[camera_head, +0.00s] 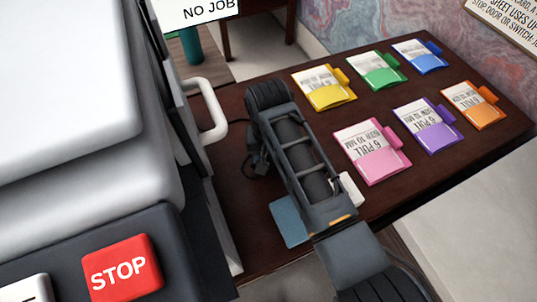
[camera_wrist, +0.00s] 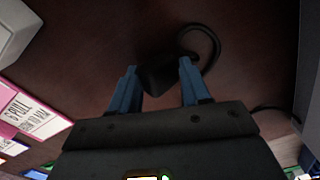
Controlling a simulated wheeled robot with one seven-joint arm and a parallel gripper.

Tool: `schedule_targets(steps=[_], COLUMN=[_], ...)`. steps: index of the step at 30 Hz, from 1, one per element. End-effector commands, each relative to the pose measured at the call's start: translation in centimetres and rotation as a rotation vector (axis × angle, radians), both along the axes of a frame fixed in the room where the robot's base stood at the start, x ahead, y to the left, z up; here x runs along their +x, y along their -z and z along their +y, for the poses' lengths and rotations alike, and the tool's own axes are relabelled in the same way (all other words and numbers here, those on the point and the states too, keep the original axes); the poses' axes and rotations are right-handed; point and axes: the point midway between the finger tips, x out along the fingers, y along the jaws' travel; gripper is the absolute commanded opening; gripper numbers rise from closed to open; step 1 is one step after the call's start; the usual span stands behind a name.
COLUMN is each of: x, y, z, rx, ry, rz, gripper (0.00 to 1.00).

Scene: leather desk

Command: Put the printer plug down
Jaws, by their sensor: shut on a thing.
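The printer plug (camera_wrist: 158,76) is a small black block with a black cable (camera_wrist: 214,45) curling from it. In the wrist view my gripper (camera_wrist: 160,88) has its two blue fingers shut on the plug, one on each side. The plug is close over the dark brown desk (camera_wrist: 90,60); I cannot tell whether it touches the top. In the head view my arm covers the fingers, and a dark piece, perhaps cable or plug, shows just left of the arm.
The printer with its red STOP button (camera_head: 121,268) and white handle (camera_head: 212,112) stands left. Several coloured folders, including the pink folder (camera_head: 378,165) and yellow folder (camera_head: 330,97), lie right. A blue-grey pad (camera_head: 288,222) and small white block (camera_head: 351,187) lie near my arm.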

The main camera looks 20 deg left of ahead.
Motion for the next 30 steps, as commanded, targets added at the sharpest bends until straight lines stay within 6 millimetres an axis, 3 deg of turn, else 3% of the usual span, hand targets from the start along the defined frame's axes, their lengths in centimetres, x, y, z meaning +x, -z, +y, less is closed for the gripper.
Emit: schedule_targets(steps=[9, 10, 17, 26, 30], x=[-0.3, -0.3, -0.4, -0.3, -0.2], y=[0.9, 0.9, 1.0, 0.7, -0.8], z=[0.0, 0.0, 0.0, 0.0, 0.0], rx=[-0.003, -0.003, -0.003, -0.003, -0.001], ry=[-0.003, -0.003, -0.004, -0.003, -0.003], rz=[0.005, 0.006, 0.006, 0.005, 0.003], gripper=[0.00, 0.49, 0.71, 0.73, 0.73])
